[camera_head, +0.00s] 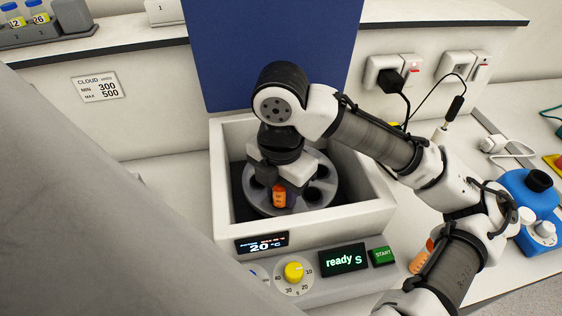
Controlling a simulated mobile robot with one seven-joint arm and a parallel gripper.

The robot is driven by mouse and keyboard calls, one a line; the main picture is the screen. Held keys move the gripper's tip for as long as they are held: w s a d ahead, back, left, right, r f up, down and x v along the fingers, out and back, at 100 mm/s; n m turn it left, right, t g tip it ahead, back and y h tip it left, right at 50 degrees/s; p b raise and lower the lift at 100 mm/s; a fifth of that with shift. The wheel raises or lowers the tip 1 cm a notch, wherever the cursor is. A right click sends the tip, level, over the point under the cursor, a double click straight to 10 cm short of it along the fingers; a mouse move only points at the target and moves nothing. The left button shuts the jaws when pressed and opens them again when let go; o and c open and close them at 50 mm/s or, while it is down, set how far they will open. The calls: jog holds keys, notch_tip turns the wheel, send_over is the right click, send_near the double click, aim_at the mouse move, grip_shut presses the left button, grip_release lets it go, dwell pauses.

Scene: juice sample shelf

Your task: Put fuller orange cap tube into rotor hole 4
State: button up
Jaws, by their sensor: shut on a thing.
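My gripper (277,187) points down inside the open centrifuge (225,140) and is shut on an orange cap tube (279,197). The orange part shows between the fingers, low over the front of the grey rotor (262,207). The rest of the tube is hidden, so I cannot tell whether it is in a hole or how full it is. Dark round rotor holes show to the right and left of the gripper. I cannot read any hole numbers. Another orange item (427,252) shows at the right, partly hidden behind my arm.
The centrifuge walls surround my gripper, and its blue lid (270,45) stands up behind. A yellow dial (294,271), a "ready" display (343,260) and a green START button (383,257) are in front. Blue-capped tubes (35,12) stand on the back-left shelf.

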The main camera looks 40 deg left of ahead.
jog(key=shift+r, duration=0.1)
jog(key=shift+r+p, duration=1.45)
jog(key=shift+p, duration=0.1)
jog(key=shift+r, duration=1.35)
jog(key=o, duration=1.1)
notch_tip(320, 180, up, 14)
jog(key=shift+s+f+b, duration=0.1)
jog(key=shift+b, duration=0.55)
